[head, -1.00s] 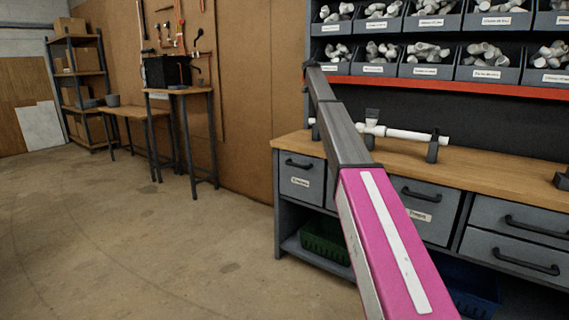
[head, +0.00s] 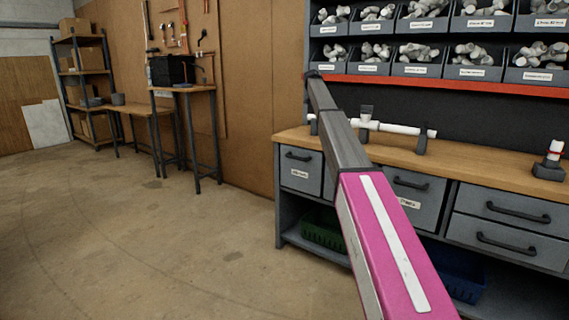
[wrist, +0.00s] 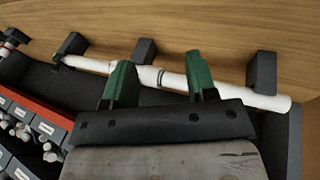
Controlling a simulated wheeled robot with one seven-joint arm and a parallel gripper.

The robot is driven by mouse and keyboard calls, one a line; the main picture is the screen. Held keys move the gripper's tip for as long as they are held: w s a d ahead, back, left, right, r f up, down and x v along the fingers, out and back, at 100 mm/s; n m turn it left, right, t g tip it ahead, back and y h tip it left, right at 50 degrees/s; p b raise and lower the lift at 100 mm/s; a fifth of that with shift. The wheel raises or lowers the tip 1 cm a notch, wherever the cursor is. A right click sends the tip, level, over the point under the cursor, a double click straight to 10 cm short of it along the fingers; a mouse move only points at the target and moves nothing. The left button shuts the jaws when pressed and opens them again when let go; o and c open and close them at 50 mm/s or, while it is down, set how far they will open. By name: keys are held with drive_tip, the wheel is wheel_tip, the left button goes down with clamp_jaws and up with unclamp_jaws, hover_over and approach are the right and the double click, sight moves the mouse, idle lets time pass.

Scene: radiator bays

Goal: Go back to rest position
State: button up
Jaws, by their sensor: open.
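My gripper (wrist: 161,76) shows in the wrist view with its two green-tipped fingers spread apart and nothing held between them. A white pipe (wrist: 225,92) lies beyond the fingers, resting in dark holders (wrist: 262,72) on the wooden bench top. The fingertips overlap the pipe in the picture; the exact gap is hard to tell. In the head view the same pipe (head: 396,129) lies along the back of the workbench (head: 470,166). My magenta and grey arm reaches up and forward there, and my gripper is hidden in that view.
Racks of labelled grey bins (head: 418,62) with white fittings stand above the bench. A small holder with a white piece (head: 549,164) is at the right. A tall stand (head: 184,90), a low table (head: 135,108) and a shelf (head: 85,85) line the left wall. The floor at left is clear.

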drive_tip(key=s+f+n+y, duration=0.1)
drive_tip(key=s+f+n, duration=0.1)
drive_tip(key=s+f, duration=1.35)
drive_tip(key=s+f+n+y, duration=0.1)
drive_tip(key=s+f+n, duration=0.1)
drive_tip(key=s+f, duration=1.4)
drive_tip(key=s+f+n+y, duration=0.1)
drive_tip(key=s+f, duration=0.5)
drive_tip(key=s, duration=0.4)
drive_tip(key=s+a+f+n+y, duration=0.1)
drive_tip(key=s+f, duration=0.5)
drive_tip(key=s, duration=0.5)
drive_tip(key=s+f+n+y, duration=0.1)
drive_tip(key=s+f, duration=0.6)
drive_tip(key=s, duration=0.3)
drive_tip(key=shift+s+a, duration=0.15)
drive_tip(key=shift+a, duration=0.25)
